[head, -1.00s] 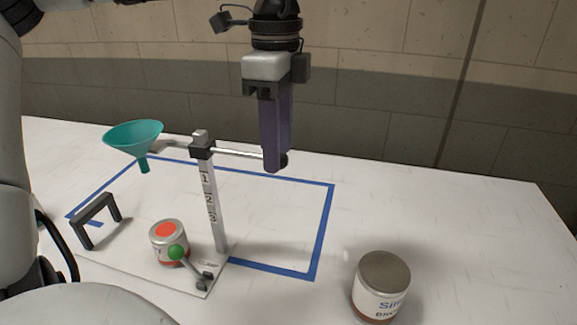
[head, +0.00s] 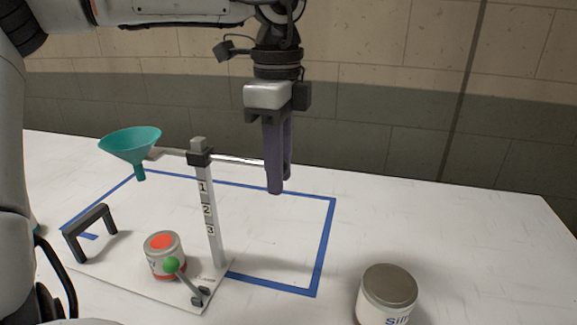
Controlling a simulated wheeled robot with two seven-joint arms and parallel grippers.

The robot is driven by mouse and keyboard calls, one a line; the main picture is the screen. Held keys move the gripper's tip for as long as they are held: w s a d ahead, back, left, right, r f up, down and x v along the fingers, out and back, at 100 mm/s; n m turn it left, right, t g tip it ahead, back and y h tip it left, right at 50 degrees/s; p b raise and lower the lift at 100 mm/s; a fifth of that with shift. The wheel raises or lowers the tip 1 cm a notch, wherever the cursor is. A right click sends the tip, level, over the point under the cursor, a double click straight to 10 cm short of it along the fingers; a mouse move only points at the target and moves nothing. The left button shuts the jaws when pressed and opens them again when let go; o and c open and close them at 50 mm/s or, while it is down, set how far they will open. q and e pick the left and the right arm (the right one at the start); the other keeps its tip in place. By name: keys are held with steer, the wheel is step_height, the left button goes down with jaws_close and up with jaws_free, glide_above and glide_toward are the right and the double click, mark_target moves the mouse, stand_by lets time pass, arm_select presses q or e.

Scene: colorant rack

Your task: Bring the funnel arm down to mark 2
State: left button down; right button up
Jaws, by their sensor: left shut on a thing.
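The teal funnel (head: 131,146) hangs on the left end of the horizontal funnel arm (head: 235,160). The arm's dark slider block (head: 200,157) is near the top of the upright post (head: 213,245), above mark 1 (head: 202,187). Mark 2 (head: 206,209) and mark 3 (head: 210,230) are lower on the post. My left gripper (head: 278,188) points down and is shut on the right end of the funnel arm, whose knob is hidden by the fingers. My right gripper is not in view.
Blue tape (head: 325,250) outlines an area. A larger can (head: 388,290) stands at front right.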

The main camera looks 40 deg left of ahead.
arm_select(q)
steer(key=shift+f, duration=0.15)
stand_by(0.3)
steer(key=shift+f+b, duration=0.9)
steer(key=shift+b, duration=0.1)
steer(key=shift+f, duration=0.1)
steer(key=shift+f+b, duration=0.9)
steer(key=shift+b, duration=0.05)
steer(key=shift+f, duration=0.1)
steer(key=shift+f+b, duration=0.9)
steer(key=shift+b, duration=0.05)
